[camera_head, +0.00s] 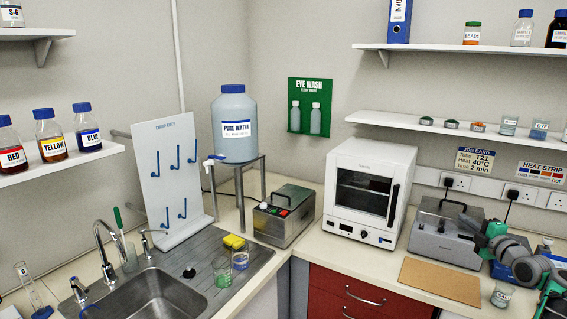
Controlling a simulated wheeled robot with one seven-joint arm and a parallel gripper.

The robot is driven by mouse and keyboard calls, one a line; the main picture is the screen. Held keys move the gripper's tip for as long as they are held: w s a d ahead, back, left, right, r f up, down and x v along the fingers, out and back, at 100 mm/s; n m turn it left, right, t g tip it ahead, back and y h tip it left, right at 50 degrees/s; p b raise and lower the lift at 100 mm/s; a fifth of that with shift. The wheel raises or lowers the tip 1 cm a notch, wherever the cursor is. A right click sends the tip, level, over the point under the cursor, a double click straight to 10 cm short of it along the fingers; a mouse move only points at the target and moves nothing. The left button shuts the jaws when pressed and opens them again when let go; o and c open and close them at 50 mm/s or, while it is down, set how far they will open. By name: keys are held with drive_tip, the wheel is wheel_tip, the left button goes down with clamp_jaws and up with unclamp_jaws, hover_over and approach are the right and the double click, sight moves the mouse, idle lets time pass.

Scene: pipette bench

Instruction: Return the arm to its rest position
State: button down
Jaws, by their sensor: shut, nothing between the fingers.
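My arm comes in at the lower right edge, with grey links and green joints. My gripper (467,223) is the dark end of it, small in the picture, pointing left. It is shut and empty. It shows in front of or above the right part of a grey steel bench device (440,243) with a black handle; I cannot tell whether they touch.
A brown board (440,281) lies on the counter below the arm, with a small glass beaker (502,294) beside it. A blue item (503,271) is partly hidden behind my arm. A white oven (367,192) stands to the left. A shelf (450,130) runs above.

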drive_tip(key=w+a+r+m+g+b, duration=0.1)
drive_tip(key=w+a+r+m+g, duration=0.2)
drive_tip(key=a, duration=0.6)
drive_tip(key=w+a+r+m, duration=0.25)
drive_tip(key=w+a, duration=0.25)
drive_tip(key=a, duration=0.3)
drive_tip(key=s+a+r+m+g, duration=0.1)
drive_tip(key=s+a+m+g, duration=0.15)
drive_tip(key=a, duration=0.55)
drive_tip(key=s+a+m+g, duration=0.1)
drive_tip(key=s+a, duration=0.3)
drive_tip(key=a, duration=0.5)
drive_tip(key=s+a+f+m+g+b, duration=0.1)
drive_tip(key=s+a+f+m+g, duration=0.15)
drive_tip(key=s+a, duration=0.45)
drive_tip(key=s+a+f+m+g+b, duration=0.1)
drive_tip(key=s+a+f+m, duration=0.3)
drive_tip(key=s, duration=0.5)
drive_tip(key=s+a+f+m+g, duration=0.1)
drive_tip(key=s+f, duration=0.2)
drive_tip(key=s, duration=0.3)
drive_tip(key=s+a+f+m+g, duration=0.1)
drive_tip(key=s+a+f, duration=0.1)
drive_tip(key=s, duration=0.5)
drive_tip(key=s+a+f+m+g+h, duration=0.1)
drive_tip(key=s+a+f, duration=0.1)
drive_tip(key=s+f, duration=0.2)
drive_tip(key=shift+s, duration=1.25)
